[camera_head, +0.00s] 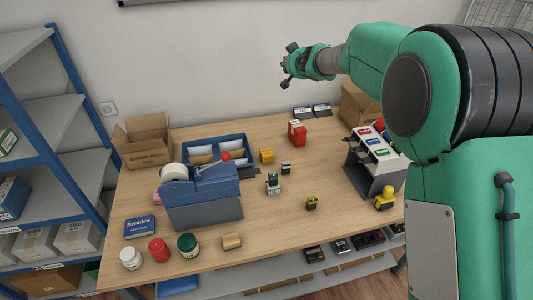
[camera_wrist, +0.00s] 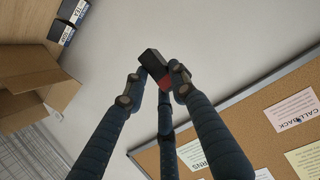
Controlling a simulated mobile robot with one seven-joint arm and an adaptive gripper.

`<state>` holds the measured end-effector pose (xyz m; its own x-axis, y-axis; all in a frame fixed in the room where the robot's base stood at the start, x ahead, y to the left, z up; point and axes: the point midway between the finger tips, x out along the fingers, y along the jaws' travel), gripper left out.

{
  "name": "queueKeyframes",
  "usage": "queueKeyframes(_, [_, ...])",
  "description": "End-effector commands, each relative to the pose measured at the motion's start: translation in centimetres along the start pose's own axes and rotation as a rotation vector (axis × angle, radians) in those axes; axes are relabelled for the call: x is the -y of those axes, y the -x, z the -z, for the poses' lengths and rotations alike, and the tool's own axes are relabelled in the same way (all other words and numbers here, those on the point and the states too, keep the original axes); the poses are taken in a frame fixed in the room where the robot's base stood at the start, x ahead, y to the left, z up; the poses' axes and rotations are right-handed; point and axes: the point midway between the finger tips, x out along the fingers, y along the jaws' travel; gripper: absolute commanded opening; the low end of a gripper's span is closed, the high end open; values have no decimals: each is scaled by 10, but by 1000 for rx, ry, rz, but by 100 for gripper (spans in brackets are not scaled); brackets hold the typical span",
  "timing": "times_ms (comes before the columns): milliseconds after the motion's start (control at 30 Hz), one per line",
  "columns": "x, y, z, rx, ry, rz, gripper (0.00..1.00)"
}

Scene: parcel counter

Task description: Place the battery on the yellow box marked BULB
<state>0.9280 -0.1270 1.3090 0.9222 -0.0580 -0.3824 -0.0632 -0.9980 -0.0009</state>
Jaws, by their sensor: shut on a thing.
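My gripper (camera_head: 290,66) is raised high in front of the wall, above the back of the table. In the wrist view my gripper (camera_wrist: 154,80) has its dark fingers closed on the battery (camera_wrist: 152,62), a small black block with a red part. In the head view it shows as a small dark shape (camera_head: 292,47) at the fingertips. A yellow box (camera_head: 266,156) sits on the table right of the blue tray. A smaller yellow and black item (camera_head: 312,203) stands nearer the front. No BULB lettering is readable on either. The gripper is well away from both.
A blue tape dispenser (camera_head: 203,202), a blue tray (camera_head: 244,143), a red box (camera_head: 297,133) and a grey stand with coloured cards (camera_head: 374,170) stand on the table (camera_head: 270,235). Small items (camera_head: 273,184) lie midtable. Jars line the front left. A pinboard (camera_wrist: 255,110) shows in the wrist view.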

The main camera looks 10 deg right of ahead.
Motion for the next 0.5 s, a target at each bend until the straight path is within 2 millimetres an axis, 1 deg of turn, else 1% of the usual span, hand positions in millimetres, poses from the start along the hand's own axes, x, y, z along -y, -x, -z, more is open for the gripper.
queueKeyframes(267, [13,9,-3,0,28,66,0])
queueKeyframes(500, [33,25,-9,1,67,165,0])
